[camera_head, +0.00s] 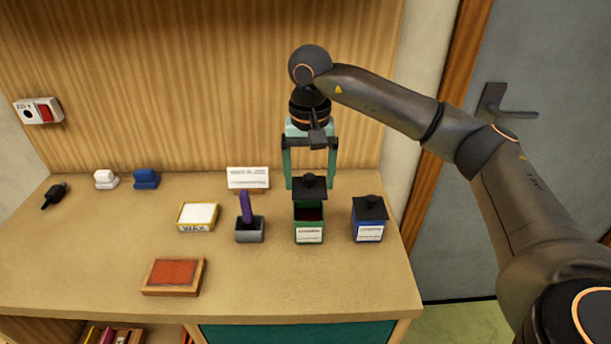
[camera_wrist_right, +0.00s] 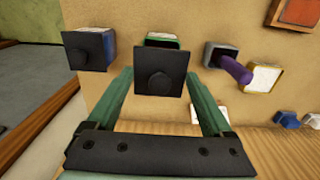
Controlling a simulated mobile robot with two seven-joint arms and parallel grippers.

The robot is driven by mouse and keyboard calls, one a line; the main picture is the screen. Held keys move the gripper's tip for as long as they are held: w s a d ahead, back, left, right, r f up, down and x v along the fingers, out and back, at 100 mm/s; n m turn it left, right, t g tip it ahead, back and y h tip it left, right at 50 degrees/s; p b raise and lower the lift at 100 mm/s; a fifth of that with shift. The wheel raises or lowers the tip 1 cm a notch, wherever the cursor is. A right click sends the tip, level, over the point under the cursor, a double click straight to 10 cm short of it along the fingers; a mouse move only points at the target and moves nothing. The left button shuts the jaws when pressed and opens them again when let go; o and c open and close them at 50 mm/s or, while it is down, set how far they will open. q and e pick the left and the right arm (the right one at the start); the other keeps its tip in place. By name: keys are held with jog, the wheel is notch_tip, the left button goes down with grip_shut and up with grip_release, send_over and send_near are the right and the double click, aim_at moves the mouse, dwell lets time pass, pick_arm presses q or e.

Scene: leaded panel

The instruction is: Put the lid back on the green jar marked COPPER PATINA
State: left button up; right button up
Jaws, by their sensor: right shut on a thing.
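The green jar (camera_head: 309,234) stands upright on the worktop with a white label too small to read. Its dark opening shows at the front. A square black lid with a round knob (camera_head: 310,192) is between the fingers of my right gripper (camera_head: 310,184), which is shut on it. The lid looks level, knob up, above the back part of the jar; I cannot tell the gap. In the right wrist view the lid (camera_wrist_right: 160,72) hides most of the jar, and only a green rim edge (camera_wrist_right: 162,38) shows beyond it. My left gripper is not in view.
A blue jar (camera_head: 369,231) with its black lid on stands close right. A grey holder (camera_head: 250,235) with a purple stick stands close left. A white card (camera_head: 247,178) stands behind. A yellow-edged box (camera_head: 197,217) and red pad (camera_head: 173,274) lie further left. The front right worktop is clear.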

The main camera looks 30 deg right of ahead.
notch_tip(320, 180, down, 4)
jog(key=b, duration=0.2)
jog(key=shift+r+b, duration=0.15)
jog(key=shift+b, duration=0.15)
jog(key=shift+f+b, duration=0.5)
jog(key=shift+f, duration=0.4)
jog(key=shift+f, duration=0.15)
dwell(0.7)
dwell(0.7)
jog(key=o, duration=1.1)
